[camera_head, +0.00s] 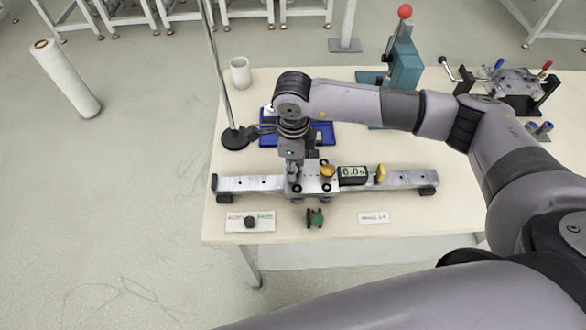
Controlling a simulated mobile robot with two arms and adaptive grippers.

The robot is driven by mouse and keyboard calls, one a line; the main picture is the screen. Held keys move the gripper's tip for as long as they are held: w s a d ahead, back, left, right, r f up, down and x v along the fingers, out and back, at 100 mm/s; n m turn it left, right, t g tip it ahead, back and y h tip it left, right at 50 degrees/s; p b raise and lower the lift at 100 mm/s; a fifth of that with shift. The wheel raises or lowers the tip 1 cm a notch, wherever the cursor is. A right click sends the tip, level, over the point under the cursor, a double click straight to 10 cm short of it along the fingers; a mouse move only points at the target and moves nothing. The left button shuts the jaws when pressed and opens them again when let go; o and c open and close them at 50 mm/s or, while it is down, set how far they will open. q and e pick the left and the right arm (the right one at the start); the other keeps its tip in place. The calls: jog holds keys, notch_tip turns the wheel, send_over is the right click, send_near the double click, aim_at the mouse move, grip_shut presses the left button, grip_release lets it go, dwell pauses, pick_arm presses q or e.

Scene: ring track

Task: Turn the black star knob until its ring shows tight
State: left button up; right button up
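A metal rail (240,183) lies across the front of the table, with a silver carriage (315,184) on it. My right gripper (293,178) points down at the left part of the carriage, and its fingers hide what is beneath them. I cannot tell whether it is open or shut. A small dark knob-like piece (250,222) sits on a white card with red and green lettering (263,217). A black and green piece (314,218) lies in front of the carriage. I cannot tell which is the star knob, and no ring is readable. My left gripper is not in view.
Beside the carriage are a digital readout (353,175) and a yellow piece (381,173). A blue tray (267,130), a pole stand (234,139), a white cup (240,71) and a teal press (404,65) stand behind.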

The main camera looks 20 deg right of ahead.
jog(key=m+b, duration=0.1)
jog(key=m, duration=0.1)
jog(key=m+b, duration=0.2)
jog(key=shift+w+m, duration=0.2)
jog(key=shift+m, duration=0.1)
jog(key=m+b, duration=0.3)
jog(key=m, duration=0.1)
jog(key=shift+r+m, duration=0.15)
jog(key=shift+m, duration=0.15)
jog(key=m+b, duration=0.1)
jog(key=m, duration=0.3)
jog(key=shift+m+b, duration=0.3)
jog(key=shift+b, duration=0.1)
jog(key=shift+r+m+b, duration=0.15)
jog(key=shift+m+b, duration=0.45)
jog(key=shift+m, duration=1.5)
jog(key=o, duration=1.1)
jog(key=shift+s, duration=0.15)
jog(key=shift+o, duration=0.2)
